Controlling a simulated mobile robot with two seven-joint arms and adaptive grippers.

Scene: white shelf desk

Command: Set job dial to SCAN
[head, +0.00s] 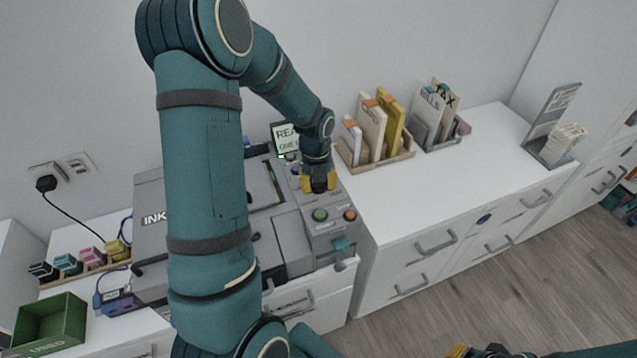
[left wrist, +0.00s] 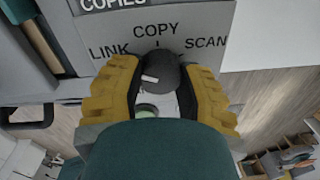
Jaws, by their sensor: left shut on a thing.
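The job dial (left wrist: 162,72) is a dark round knob with a short white mark on its left part. LINK (left wrist: 108,50) is printed to its upper left, COPY (left wrist: 156,30) above it and SCAN (left wrist: 205,43) to its upper right. I cannot tell exactly which label the mark points at. My left gripper (head: 319,185) is shut on the dial at the printer's control panel (head: 325,228); its yellow fingers (left wrist: 160,75) lie on either side of the knob. In the head view the gripper hides the dial. My right gripper (head: 468,352) shows only partly at the bottom edge.
The grey printer (head: 150,205) is partly hidden by my left arm. A green button (head: 320,214) and an orange button (head: 350,215) sit in front of the gripper. A small screen (head: 285,137) stands behind. File holders (head: 375,155) stand right; the white cabinet top (head: 420,187) is clear in front.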

